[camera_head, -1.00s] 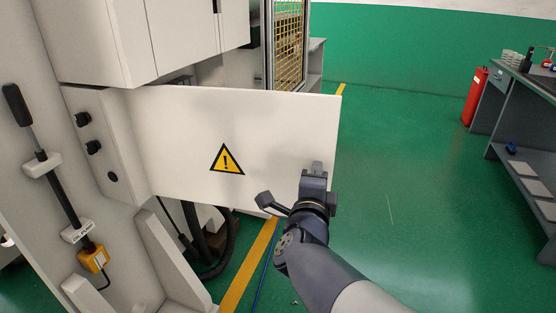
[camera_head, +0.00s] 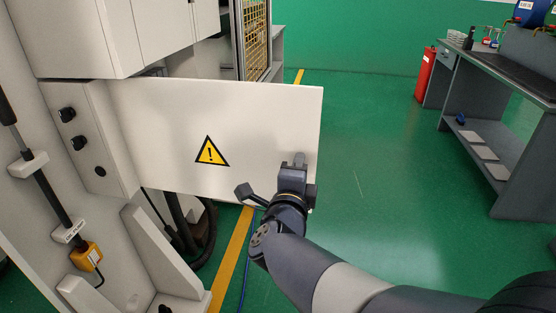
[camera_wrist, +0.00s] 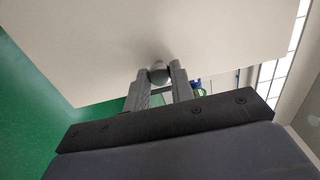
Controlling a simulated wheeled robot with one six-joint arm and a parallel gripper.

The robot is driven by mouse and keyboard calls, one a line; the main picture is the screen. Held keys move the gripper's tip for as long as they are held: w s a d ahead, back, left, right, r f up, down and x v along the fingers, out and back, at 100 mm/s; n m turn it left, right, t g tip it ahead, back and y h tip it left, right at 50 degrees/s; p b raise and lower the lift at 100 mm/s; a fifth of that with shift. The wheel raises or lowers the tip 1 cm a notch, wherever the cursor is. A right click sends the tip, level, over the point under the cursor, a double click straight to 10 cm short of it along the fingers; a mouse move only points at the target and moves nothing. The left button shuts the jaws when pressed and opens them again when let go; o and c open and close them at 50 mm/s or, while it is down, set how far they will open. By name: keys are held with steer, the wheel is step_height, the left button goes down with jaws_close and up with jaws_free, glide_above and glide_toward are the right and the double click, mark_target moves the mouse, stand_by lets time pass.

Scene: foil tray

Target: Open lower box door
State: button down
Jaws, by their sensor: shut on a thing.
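The lower box door (camera_head: 215,140) is a white panel with a yellow warning triangle (camera_head: 211,152). It stands swung out from the machine body (camera_head: 95,135), with its free edge at the right. My gripper (camera_head: 298,162) is at the lower right part of the door, near that edge. In the wrist view, the two fingers of my gripper (camera_wrist: 159,82) are shut on a small rounded grey knob (camera_wrist: 158,72) on the door face (camera_wrist: 160,35). In the head view the knob is hidden behind my gripper.
A yellow floor line (camera_head: 235,255) and dark hoses (camera_head: 195,225) lie below the door. A grey workbench (camera_head: 500,120) and a red extinguisher (camera_head: 425,74) stand at the right. The green floor (camera_head: 380,200) between door and bench is clear.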

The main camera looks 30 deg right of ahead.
steer(key=c, duration=1.2)
jaws_free()
steer(key=p+v, duration=0.4)
steer(key=v, duration=0.6)
steer(key=shift+s+a, duration=0.25)
steer(key=shift+a, duration=0.05)
steer(key=shift+w+d, duration=0.1)
steer(key=shift+d, duration=0.05)
steer(key=b+x, duration=0.4)
steer(key=x, duration=0.6)
steer(key=shift+w, duration=0.15)
